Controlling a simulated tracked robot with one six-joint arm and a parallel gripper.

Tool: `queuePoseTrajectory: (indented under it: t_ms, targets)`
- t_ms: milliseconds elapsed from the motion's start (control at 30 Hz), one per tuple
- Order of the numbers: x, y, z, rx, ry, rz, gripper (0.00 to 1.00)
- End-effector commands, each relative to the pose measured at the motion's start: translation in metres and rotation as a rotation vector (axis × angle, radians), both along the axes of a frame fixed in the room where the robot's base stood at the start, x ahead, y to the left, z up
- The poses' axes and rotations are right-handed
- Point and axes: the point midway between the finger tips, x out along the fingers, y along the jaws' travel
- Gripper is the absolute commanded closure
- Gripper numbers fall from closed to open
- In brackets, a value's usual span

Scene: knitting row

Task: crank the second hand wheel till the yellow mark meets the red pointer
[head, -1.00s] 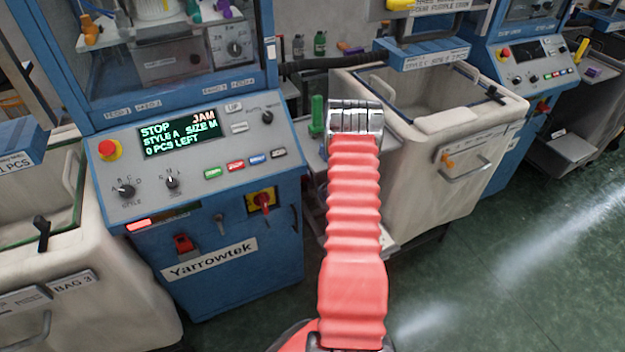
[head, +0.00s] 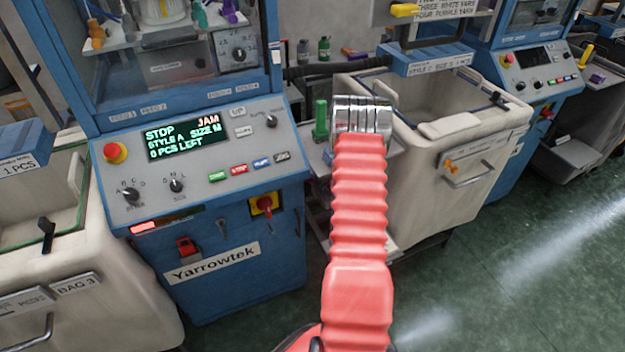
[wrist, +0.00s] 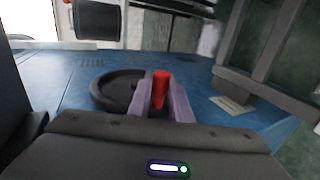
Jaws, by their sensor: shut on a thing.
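In the wrist view a dark round hand wheel (wrist: 110,88) lies at the side of a blue machine housing. A red upright grip (wrist: 161,90) stands at its right side. My gripper (wrist: 163,101) has its pale purple fingers on either side of this red grip and is shut on it. The fingers cover part of the wheel's right rim. I see no yellow mark on the wheel and cannot make out a separate red pointer. In the head view my red arm reaches away past the machine, and my gripper and the wheel are hidden there.
The blue Yarrowtek machine (head: 215,277) stands left, its display (head: 185,137) reading STOP, JAM. A cream bin (head: 465,200) is right of my arm, another (head: 110,300) at lower left. A green spool (head: 320,120) stands beside my arm. Green floor (head: 520,270) is open at lower right.

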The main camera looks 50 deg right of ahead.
Motion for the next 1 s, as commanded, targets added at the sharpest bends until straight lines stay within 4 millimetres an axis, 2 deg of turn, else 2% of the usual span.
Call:
queuePoseTrajectory:
  t_ms: [33, 200, 233, 467, 767, 1000]
  targets:
    - [0.008, -0.001, 0.009, -0.013, -0.017, 0.009, 1.0]
    - [0.009, -0.001, 0.009, -0.014, -0.018, 0.01, 1.0]
    - [0.009, 0.0, 0.009, -0.014, -0.017, 0.01, 0.8]
    - [0.006, 0.0, 0.006, -0.01, -0.012, 0.007, 0.64]
    - [0.003, 0.0, 0.004, -0.006, -0.007, 0.003, 0.64]
    - [-0.012, 0.005, 0.012, -0.006, -0.008, 0.002, 0.64]
